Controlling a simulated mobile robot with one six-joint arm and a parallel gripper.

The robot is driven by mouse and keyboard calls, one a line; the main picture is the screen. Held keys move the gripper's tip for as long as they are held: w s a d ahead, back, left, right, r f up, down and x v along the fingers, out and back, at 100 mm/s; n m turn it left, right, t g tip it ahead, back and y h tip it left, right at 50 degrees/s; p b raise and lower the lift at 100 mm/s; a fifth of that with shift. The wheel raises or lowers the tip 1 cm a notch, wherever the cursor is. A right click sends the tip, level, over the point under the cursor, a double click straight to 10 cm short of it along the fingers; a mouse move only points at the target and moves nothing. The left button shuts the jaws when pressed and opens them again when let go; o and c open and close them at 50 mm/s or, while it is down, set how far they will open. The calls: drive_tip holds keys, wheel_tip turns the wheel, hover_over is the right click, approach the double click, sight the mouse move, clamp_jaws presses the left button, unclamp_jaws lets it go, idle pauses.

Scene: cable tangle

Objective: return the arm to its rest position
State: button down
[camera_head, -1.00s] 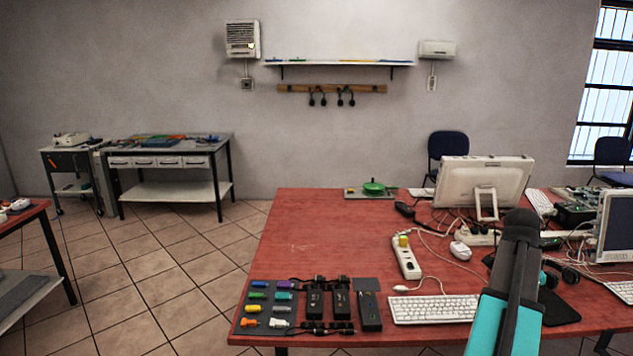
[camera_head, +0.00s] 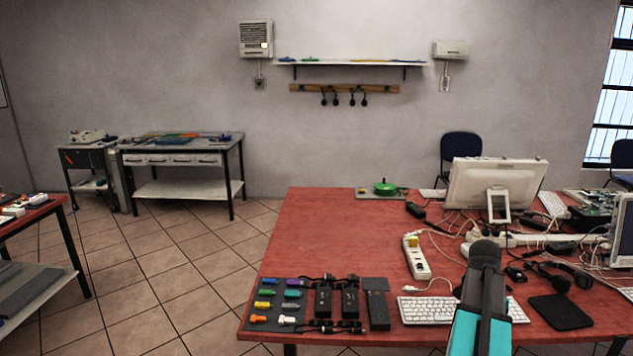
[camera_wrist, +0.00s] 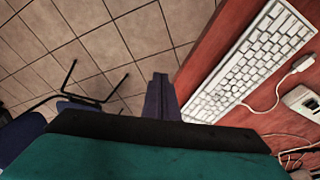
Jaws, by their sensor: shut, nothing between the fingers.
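My gripper (camera_wrist: 161,98) shows in the wrist view as dark fingers close together, with nothing between them. It is over the front edge of the red table, with tiled floor to its left and the white keyboard (camera_wrist: 250,62) to its right. In the head view my teal and dark arm rises at the lower right and covers part of the keyboard (camera_head: 428,310). I cannot make out the fingers in the head view.
The red table (camera_head: 330,230) carries a dark mat (camera_head: 262,322) with coloured pieces, a power strip (camera_head: 416,258), a monitor (camera_head: 490,185), cables and a black pad (camera_head: 560,312). A blue chair (camera_wrist: 22,135) shows in the wrist view. Tiled floor (camera_head: 170,270) is clear at left.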

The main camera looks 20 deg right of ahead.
drive_tip(key=w+a+f+n+y, duration=0.1)
drive_tip(key=w+a+f+n, duration=0.2)
drive_tip(key=a+f, duration=0.6)
drive_tip(key=w+a+f+n+g, duration=0.15)
drive_tip(key=a+f+n, duration=0.25)
drive_tip(key=a+f, duration=0.5)
drive_tip(key=w+a+f+n+y, duration=0.1)
drive_tip(key=w+a+f+n, duration=0.2)
drive_tip(key=a+f, duration=0.6)
drive_tip(key=s+a+f+n+g, duration=0.1)
drive_tip(key=s+a+f+n, duration=0.2)
drive_tip(key=s+a+f, duration=0.2)
drive_tip(key=s+a+f+n+g, duration=0.1)
drive_tip(key=s+a+f+n, duration=0.2)
drive_tip(key=a, duration=0.9)
drive_tip(key=s+a+f+n+g, duration=0.1)
drive_tip(key=s+a+f+n, duration=0.3)
drive_tip(key=s+a+f, duration=0.4)
drive_tip(key=shift+s+a+f, duration=0.25)
drive_tip(key=shift+s+a, duration=0.2)
drive_tip(key=shift+s, duration=0.7)
drive_tip(key=shift+d, duration=0.1)
